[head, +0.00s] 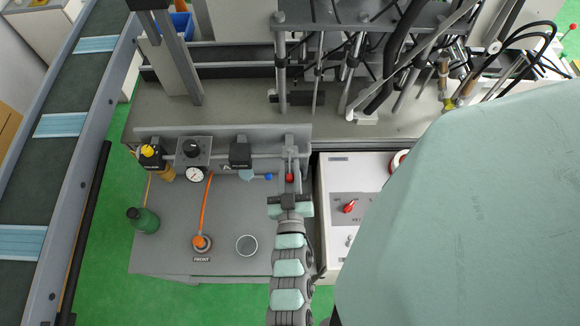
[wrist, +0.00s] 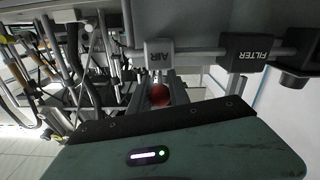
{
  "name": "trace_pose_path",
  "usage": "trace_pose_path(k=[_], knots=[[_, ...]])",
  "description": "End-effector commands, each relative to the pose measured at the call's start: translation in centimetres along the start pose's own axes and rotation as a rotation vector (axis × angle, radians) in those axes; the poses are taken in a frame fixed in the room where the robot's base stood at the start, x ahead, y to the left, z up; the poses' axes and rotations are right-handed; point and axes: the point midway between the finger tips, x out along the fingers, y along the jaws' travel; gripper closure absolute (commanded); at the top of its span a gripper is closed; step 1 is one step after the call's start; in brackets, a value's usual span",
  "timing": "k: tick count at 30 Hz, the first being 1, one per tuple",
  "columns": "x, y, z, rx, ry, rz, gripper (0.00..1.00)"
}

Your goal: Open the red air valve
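The red air valve knob (head: 290,177) is a small round ball at the right end of the pipe row on the grey bench. My gripper (head: 290,190) is right at the knob, reaching in from the front of the bench. In the wrist view the gripper's green and black body fills the bottom and overlaps the ball's lower edge. The fingertips are not clear, so I cannot tell whether they touch the knob.
A FILTER block (wrist: 250,48), a gauge (head: 194,174), a black knob (head: 192,148) and a yellow-topped button (head: 148,151) line the pipe. A green bottle (head: 143,220), orange hose (head: 207,200) and cup (head: 247,245) are left of my arm. A white panel with a red switch (head: 349,206) is right.

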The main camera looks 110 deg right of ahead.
Motion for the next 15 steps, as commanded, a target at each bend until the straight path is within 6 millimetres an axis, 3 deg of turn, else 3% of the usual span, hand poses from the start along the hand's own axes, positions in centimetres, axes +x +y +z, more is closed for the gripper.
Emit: trace_pose_path(k=[6, 15], knots=[[0.00, -0.01, -0.01, 0.000, 0.000, 0.000, 1.00], [0.00, -0.01, -0.01, 0.000, 0.000, 0.000, 1.00]])
